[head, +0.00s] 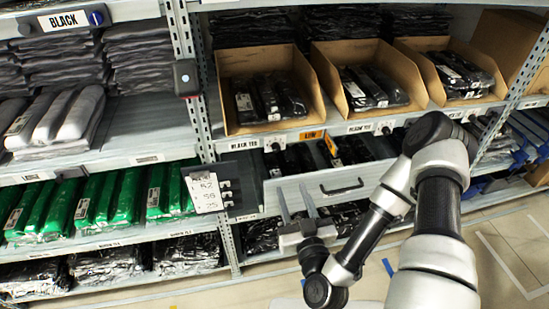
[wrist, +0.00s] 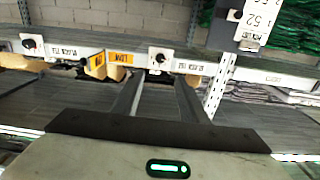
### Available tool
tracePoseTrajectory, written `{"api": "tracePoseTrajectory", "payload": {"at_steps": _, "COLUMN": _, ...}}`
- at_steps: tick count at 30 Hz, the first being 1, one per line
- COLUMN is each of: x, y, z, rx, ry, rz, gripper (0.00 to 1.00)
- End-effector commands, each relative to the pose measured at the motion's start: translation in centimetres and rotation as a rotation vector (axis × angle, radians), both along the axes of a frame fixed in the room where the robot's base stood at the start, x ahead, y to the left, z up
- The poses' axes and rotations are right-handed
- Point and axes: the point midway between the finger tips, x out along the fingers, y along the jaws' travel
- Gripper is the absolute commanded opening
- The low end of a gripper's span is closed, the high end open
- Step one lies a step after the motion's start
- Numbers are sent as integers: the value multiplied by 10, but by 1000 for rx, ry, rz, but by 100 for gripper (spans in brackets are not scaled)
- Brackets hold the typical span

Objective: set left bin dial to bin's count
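The left bin (head: 228,95) is an open brown cardboard bin holding several black bagged garments with white labels. Its dial (head: 275,144) is a small dark knob on a white plate on the shelf edge below it. In the wrist view, which looks upside down, this dial (wrist: 158,58) shows beyond the fingertips, next to a yellow LOW tag (wrist: 122,57). The dial's setting is too small to read. My gripper (head: 295,192) is open and empty, below and in front of the dial, not touching it. Its two fingers (wrist: 157,85) stand apart in the wrist view.
The middle bin (head: 322,72) and right bin (head: 415,62) hold similar garments; the middle dial (head: 386,129) is on the same edge. A grey drawer (head: 300,192) with a black handle is below. A numbered card (head: 204,192) hangs left by the shelf upright (head: 190,60).

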Motion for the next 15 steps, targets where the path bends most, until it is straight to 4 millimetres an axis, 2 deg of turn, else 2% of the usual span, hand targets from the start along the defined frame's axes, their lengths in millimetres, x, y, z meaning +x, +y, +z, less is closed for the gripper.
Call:
{"api": "tracePoseTrajectory", "payload": {"at_steps": 3, "x": 15, "y": 6, "z": -4, "rx": -1, "ry": -10, "rz": 4, "gripper": 40}}
{"api": "tracePoseTrajectory", "payload": {"at_steps": 8, "x": 24, "y": 11, "z": -9, "rx": -17, "ry": 10, "rz": 19, "gripper": 40}}
{"api": "tracePoseTrajectory", "payload": {"at_steps": 15, "x": 40, "y": 15, "z": -2, "rx": -4, "ry": -3, "rz": 8, "gripper": 40}}
